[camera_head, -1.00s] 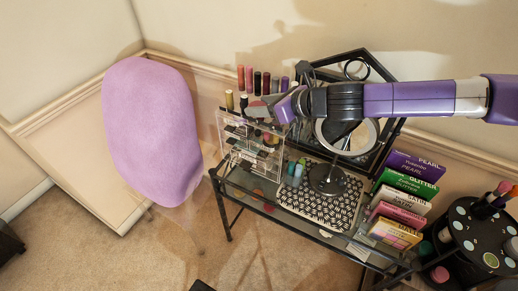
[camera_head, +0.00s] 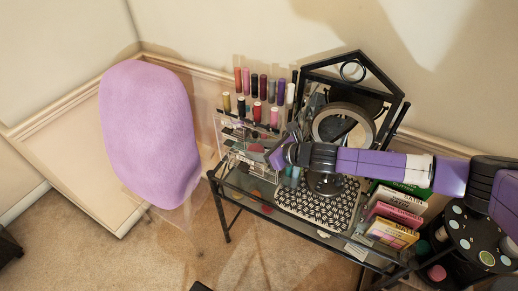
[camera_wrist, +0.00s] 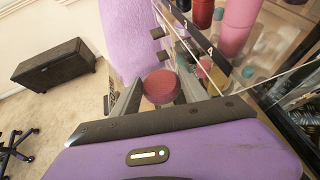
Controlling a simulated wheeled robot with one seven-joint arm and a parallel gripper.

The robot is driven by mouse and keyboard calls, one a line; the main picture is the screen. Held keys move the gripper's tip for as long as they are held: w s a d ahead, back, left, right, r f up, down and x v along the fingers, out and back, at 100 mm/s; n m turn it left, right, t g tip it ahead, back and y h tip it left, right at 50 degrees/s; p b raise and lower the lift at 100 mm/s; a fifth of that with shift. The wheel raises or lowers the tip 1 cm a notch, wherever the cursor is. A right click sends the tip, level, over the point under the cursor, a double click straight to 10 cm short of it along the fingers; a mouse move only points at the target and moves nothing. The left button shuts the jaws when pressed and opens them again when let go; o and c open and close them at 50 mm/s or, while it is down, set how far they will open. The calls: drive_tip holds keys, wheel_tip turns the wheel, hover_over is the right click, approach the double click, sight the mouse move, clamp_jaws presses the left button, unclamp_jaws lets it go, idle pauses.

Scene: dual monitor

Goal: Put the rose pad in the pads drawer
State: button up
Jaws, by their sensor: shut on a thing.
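The rose pad (camera_wrist: 161,87) is a round, dusty-red disc. In the wrist view it sits between the fingers of my gripper (camera_wrist: 158,92), which is shut on it. In the head view my gripper (camera_head: 277,158) is at the front of the clear organizer (camera_head: 232,137) on the table, and the pad cannot be made out there. In the wrist view the organizer (camera_wrist: 206,48) is ahead and to the right, with small dark handles (camera_wrist: 163,57) on its front, close beyond the pad. Which drawer is for pads, and whether one is open, I cannot tell.
Lipsticks and small bottles (camera_head: 257,112) stand on the organizer. A round mirror (camera_head: 372,122), a patterned mat (camera_head: 300,207) and stacked boxes (camera_head: 393,232) are to its right. A purple chair back (camera_head: 150,135) rises at the left. Open floor lies in front.

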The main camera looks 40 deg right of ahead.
drive_tip(key=shift+f, duration=0.25)
drive_tip(key=o, duration=1)
drive_tip(key=shift+o, duration=0.2)
